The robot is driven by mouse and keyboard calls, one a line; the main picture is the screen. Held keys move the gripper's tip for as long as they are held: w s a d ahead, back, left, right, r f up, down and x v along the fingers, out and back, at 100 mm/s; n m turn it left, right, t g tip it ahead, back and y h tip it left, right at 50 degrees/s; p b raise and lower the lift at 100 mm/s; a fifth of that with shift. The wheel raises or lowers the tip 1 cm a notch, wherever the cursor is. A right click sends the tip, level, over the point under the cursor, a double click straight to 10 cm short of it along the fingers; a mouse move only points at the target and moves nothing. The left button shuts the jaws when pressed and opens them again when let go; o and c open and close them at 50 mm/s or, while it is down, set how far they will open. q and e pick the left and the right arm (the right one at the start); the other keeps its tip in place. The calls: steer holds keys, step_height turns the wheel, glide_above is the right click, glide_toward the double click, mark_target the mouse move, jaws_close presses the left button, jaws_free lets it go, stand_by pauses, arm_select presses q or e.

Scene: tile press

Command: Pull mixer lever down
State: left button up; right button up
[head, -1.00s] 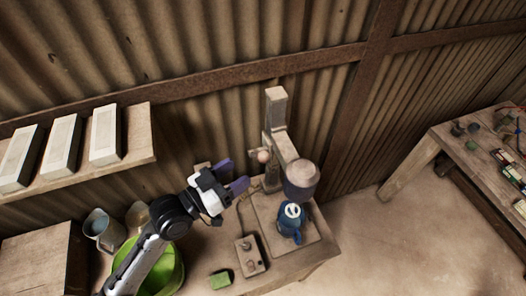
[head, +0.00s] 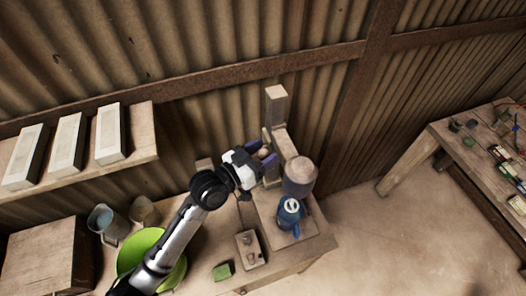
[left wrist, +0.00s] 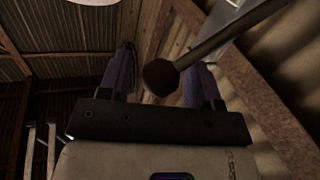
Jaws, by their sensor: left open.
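The mixer (head: 299,176) stands on the bench, with a tall post and a round head over a blue jug (head: 290,211). My left gripper (head: 266,154) is at the left side of the post, its purple fingers open around the lever's round knob. In the left wrist view the lever's dark red knob (left wrist: 160,77) sits between the two fingers of the gripper (left wrist: 160,85), with its metal rod running up to the right. I cannot tell whether a finger touches the knob. My right gripper is not in view.
A control box (head: 249,250) and a green block (head: 222,271) lie on the bench in front. A green bowl (head: 150,240) and a metal jug (head: 106,222) stand left. A shelf (head: 146,146) holds pale tiles. A second table (head: 440,130) stands right.

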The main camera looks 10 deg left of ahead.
arm_select(q)
jaws_close()
steer(key=s+d+f+m+b, duration=0.1)
steer(key=f+m+b, duration=0.1)
steer(key=f+b, duration=0.1)
steer(key=s+d+f+m+h+b, duration=0.1)
steer(key=s+f+m+b, duration=0.1)
steer(key=f+m+b, duration=0.1)
steer(key=s+d+f+m+h+b, duration=0.1)
steer(key=s+f+m+b, duration=0.1)
steer(key=f+b, duration=0.1)
steer(key=shift+f+t+b, duration=0.25)
steer(key=shift+t+b, duration=0.05)
steer(key=shift+b, duration=0.2)
stand_by(0.4)
steer(key=shift+a, duration=0.1)
jaws_free()
steer(key=shift+r, duration=0.1)
steer(key=shift+s, duration=0.1)
